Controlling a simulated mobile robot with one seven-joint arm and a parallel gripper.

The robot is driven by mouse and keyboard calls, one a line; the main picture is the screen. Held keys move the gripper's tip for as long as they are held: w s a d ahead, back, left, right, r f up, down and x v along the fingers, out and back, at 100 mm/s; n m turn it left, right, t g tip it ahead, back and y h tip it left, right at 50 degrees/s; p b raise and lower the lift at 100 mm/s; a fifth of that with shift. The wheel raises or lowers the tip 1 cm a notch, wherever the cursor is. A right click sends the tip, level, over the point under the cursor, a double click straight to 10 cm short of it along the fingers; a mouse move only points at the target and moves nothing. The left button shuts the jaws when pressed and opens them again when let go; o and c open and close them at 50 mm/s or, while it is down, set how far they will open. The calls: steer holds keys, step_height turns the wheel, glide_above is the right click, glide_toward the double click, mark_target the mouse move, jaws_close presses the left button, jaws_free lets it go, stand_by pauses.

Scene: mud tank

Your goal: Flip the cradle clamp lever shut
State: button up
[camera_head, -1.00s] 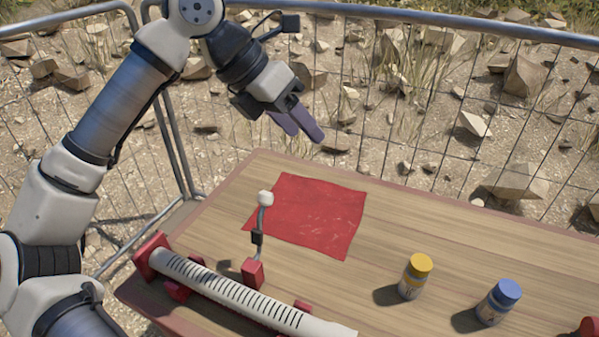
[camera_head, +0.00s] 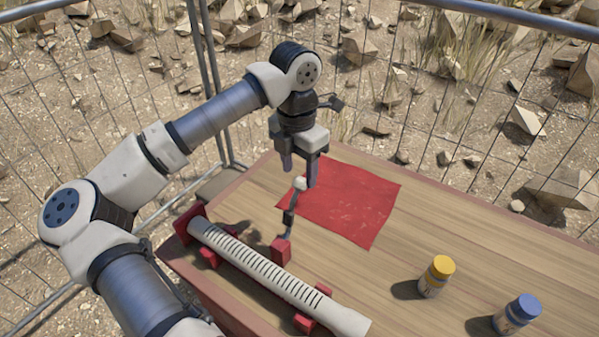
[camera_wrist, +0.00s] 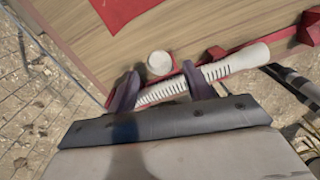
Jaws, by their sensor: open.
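The clamp lever (camera_head: 290,212) stands roughly upright from a red block (camera_head: 281,251) beside the slotted white tube (camera_head: 262,268). Its pale round knob (camera_head: 300,184) is at the top. My gripper (camera_head: 299,174) points down with its fingers apart, right at the knob. In the wrist view the knob (camera_wrist: 160,63) shows between the two spread fingertips, with no visible grip on it; exact height and contact are unclear. The tube lies in red cradle supports (camera_head: 306,321) and also shows in the wrist view (camera_wrist: 230,67).
A red cloth (camera_head: 355,205) lies flat behind the lever on the wooden table (camera_head: 400,250). A yellow-capped jar (camera_head: 436,277) and a blue-capped jar (camera_head: 517,315) stand at the right. A wire fence (camera_head: 216,90) runs behind the table.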

mark_target(299, 179)
steer(key=shift+f, duration=1.55)
jaws_close()
